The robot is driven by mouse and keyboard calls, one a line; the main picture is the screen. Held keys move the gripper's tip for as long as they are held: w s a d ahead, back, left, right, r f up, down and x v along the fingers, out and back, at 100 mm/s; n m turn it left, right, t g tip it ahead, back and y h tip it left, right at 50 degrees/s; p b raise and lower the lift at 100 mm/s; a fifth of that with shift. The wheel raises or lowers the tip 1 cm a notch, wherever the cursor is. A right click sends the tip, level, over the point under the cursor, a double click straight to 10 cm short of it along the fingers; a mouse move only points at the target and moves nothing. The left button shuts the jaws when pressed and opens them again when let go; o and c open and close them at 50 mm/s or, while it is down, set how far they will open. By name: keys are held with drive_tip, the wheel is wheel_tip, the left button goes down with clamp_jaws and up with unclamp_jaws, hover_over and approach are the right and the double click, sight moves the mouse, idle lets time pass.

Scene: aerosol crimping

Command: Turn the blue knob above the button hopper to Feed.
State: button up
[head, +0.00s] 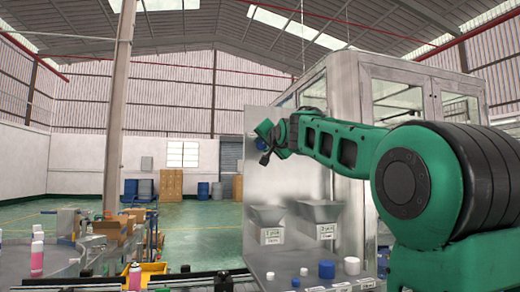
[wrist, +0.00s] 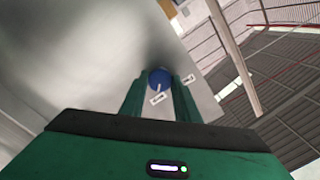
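The blue knob (wrist: 159,77) shows in the wrist view on the pale panel, with a white pointer mark towards the lower of two small labels. Their text is too small to read. My gripper (wrist: 159,82) is open, with one green finger on each side of the knob; I see no clear contact. A second hopper (head: 318,210) is to the right; I cannot read which one holds buttons.
The panel (head: 285,180) stands upright before a glazed machine cabinet (head: 390,90). Blue and white caps, including a blue one (head: 326,268), stand at its foot.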

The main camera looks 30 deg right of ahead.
drive_tip(key=n, duration=0.4)
drive_tip(key=shift+n, duration=0.4)
drive_tip(key=n, duration=0.4)
drive_tip(key=shift+a+n, duration=0.1)
drive_tip(key=shift+n, duration=0.2)
drive_tip(key=n, duration=0.4)
drive_tip(key=shift+w+a+f+n, duration=0.1)
drive_tip(key=shift+n, duration=2)
drive_tip(key=o, duration=1.1)
drive_tip(key=shift+a, duration=0.1)
drive_tip(key=shift+c, duration=0.2)
